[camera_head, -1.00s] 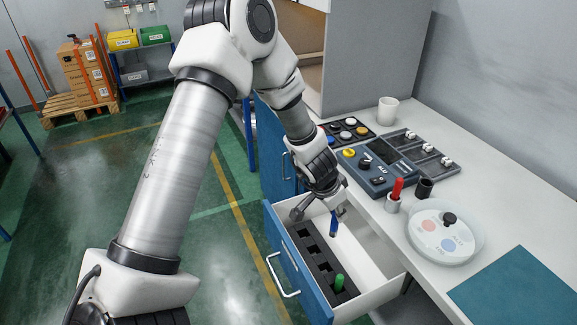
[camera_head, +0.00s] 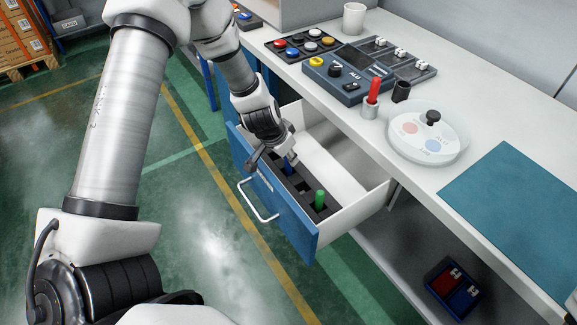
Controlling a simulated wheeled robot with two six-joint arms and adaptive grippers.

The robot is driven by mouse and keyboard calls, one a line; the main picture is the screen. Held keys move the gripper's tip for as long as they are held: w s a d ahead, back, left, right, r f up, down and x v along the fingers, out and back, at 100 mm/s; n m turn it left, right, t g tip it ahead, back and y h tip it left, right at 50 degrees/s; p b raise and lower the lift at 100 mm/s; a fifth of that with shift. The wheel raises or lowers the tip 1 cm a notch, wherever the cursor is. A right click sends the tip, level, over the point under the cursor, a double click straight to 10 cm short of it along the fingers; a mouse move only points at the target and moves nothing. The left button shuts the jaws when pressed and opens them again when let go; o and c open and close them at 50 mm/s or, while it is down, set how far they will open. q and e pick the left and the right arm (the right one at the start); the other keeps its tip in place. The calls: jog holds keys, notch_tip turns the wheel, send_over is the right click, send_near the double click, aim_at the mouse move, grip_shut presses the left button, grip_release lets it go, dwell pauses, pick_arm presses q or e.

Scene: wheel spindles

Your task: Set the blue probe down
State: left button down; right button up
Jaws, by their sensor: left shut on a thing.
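My left gripper (camera_head: 284,160) is shut on the blue probe (camera_head: 288,167), over the black slotted rack (camera_head: 303,186) in the open drawer. Only a small part of the blue probe shows below the fingers. It points down at the rack's middle slots, and I cannot tell whether its tip is inside one. A green probe (camera_head: 320,199) stands upright in the rack's near end. A red probe (camera_head: 373,89) stands in a light round holder (camera_head: 370,109) on the bench.
The blue-fronted drawer (camera_head: 288,222) has raised white walls close around the gripper. On the bench are a control box (camera_head: 335,86), a black cup (camera_head: 401,91), a round white dish (camera_head: 408,151) and a teal mat (camera_head: 515,205). The drawer's white right part is empty.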

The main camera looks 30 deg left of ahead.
pick_arm(q)
jog(key=shift+f, duration=0.55)
jog(key=c, duration=1)
grip_release()
pick_arm(e)
jog(key=shift+f, duration=0.4)
pick_arm(q)
jog(key=shift+r+p, duration=0.45)
jog(key=p+v, duration=0.9)
jog(key=v, duration=0.2)
jog(key=shift+s+a+r, duration=0.1)
jog(key=shift+s+r, duration=0.05)
jog(key=shift+r, duration=0.05)
pick_arm(e)
notch_tip(320, 180, up, 10)
jog(key=shift+f, duration=0.1)
